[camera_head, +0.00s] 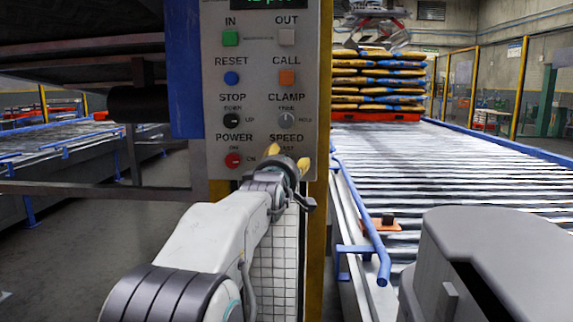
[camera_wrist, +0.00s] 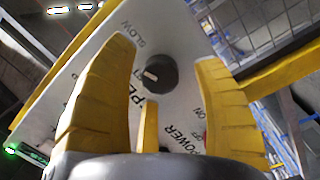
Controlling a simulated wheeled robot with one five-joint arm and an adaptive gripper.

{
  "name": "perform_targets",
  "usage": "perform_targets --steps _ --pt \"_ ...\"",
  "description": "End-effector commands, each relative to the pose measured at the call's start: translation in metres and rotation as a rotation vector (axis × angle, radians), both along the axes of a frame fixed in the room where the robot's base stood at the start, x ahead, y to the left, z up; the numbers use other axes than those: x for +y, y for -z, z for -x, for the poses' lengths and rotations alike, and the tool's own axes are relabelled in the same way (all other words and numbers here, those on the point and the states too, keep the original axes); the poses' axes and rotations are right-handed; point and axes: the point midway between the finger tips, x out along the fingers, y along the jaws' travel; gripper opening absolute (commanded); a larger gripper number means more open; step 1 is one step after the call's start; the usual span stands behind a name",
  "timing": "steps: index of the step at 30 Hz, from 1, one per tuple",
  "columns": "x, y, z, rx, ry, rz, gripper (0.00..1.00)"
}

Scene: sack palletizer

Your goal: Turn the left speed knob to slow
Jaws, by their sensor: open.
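The control panel (camera_head: 259,97) stands upright ahead, with a SPEED label at its lower right. The speed knob (camera_wrist: 158,75) is round and black with a pale pointer mark; my gripper hides it in the head view. In the wrist view the mark points toward lettering ending in "ST", and SLOW is printed above the knob. My gripper (camera_head: 288,157) is open in front of the SPEED spot. In the wrist view, its yellow fingers (camera_wrist: 168,58) stand apart on either side of the knob, with visible gaps. I cannot tell how far the fingertips are from the panel.
The red POWER knob (camera_head: 232,160) is just left of my gripper, and the CLAMP knob (camera_head: 286,120) is above it. A roller conveyor (camera_head: 440,160) with a blue rail (camera_head: 360,220) runs along the right. Stacked sacks (camera_head: 375,85) stand at the back.

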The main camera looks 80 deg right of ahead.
Motion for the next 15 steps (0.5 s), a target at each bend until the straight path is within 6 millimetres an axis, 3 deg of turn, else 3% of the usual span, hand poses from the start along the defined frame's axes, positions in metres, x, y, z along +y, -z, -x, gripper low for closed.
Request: perform_targets --steps 6,15 --pt "-0.0117 0.0004 0.0005 -0.001 0.0 0.0 0.61" --pt "-0.0136 0.0004 0.0005 -0.001 0.0 -0.001 0.61"
